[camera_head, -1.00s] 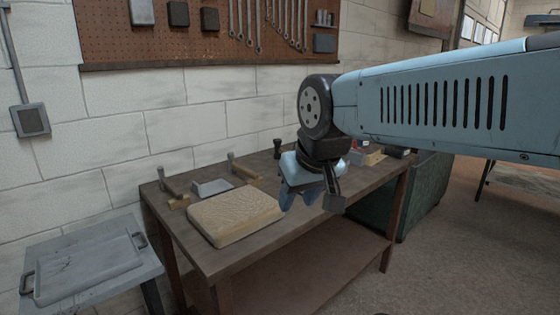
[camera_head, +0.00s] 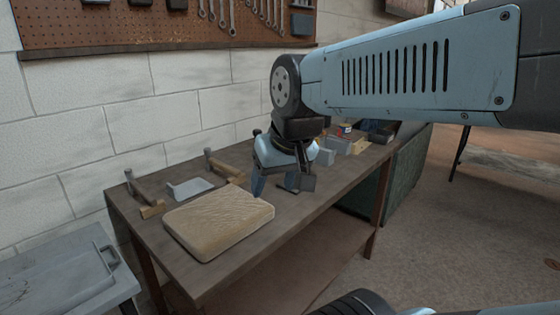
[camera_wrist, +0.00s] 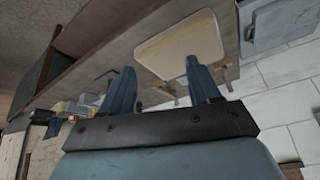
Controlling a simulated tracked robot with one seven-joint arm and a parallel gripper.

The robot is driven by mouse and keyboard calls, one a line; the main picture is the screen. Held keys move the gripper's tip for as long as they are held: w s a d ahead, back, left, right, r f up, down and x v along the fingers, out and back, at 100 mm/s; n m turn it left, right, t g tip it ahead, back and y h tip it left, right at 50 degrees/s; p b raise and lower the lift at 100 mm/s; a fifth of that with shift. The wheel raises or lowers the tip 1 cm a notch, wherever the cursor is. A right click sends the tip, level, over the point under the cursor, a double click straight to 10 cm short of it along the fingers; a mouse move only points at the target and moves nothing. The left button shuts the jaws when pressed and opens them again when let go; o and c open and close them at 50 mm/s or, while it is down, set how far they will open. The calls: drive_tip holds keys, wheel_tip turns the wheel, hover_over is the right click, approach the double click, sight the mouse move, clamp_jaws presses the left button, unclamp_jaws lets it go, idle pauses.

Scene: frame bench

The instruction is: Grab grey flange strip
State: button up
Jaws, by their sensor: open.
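My gripper (camera_head: 277,186) is open and empty, pointing down above the bench just right of the board. In the wrist view, its two blue fingers (camera_wrist: 160,68) are spread, with the board (camera_wrist: 182,46) beyond them.
Grey blocks (camera_head: 338,145) and a small can (camera_head: 344,129) stand at the bench's far right. A grey lidded case (camera_head: 60,285) is at lower left. The front right bench top is clear.

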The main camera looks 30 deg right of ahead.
drive_tip(key=w+f+m+g+y, duration=0.1)
drive_tip(key=w+f+m+y, duration=0.75)
drive_tip(key=w+m, duration=0.55)
drive_tip(key=w+d+f+m+t+h, duration=0.1)
drive_tip(key=w+d+f+m+t, duration=0.2)
drive_tip(key=d+m, duration=0.4)
drive_tip(key=w+d+m+t+h, duration=0.1)
drive_tip(key=w+d+m+t, duration=0.2)
drive_tip(key=d+m+t, duration=0.5)
drive_tip(key=w+d+f+m+t+h, duration=0.1)
drive_tip(key=w+d+f+m+t, duration=0.15)
drive_tip(key=d, duration=0.75)
drive_tip(key=shift+g+y, duration=0.25)
drive_tip(key=shift+g, duration=0.1)
drive_tip(key=shift+a+r+x, duration=0.1)
drive_tip(key=shift+x, duration=2.2)
drive_tip(key=shift+a+r+x, duration=0.1)
drive_tip(key=shift+r+x, duration=0.05)
drive_tip(key=shift+x, duration=2.1)
drive_tip(key=shift+a+r+x, duration=0.1)
drive_tip(key=shift+x, duration=2.2)
drive_tip(key=shift+s, duration=0.15)
clamp_jaws()
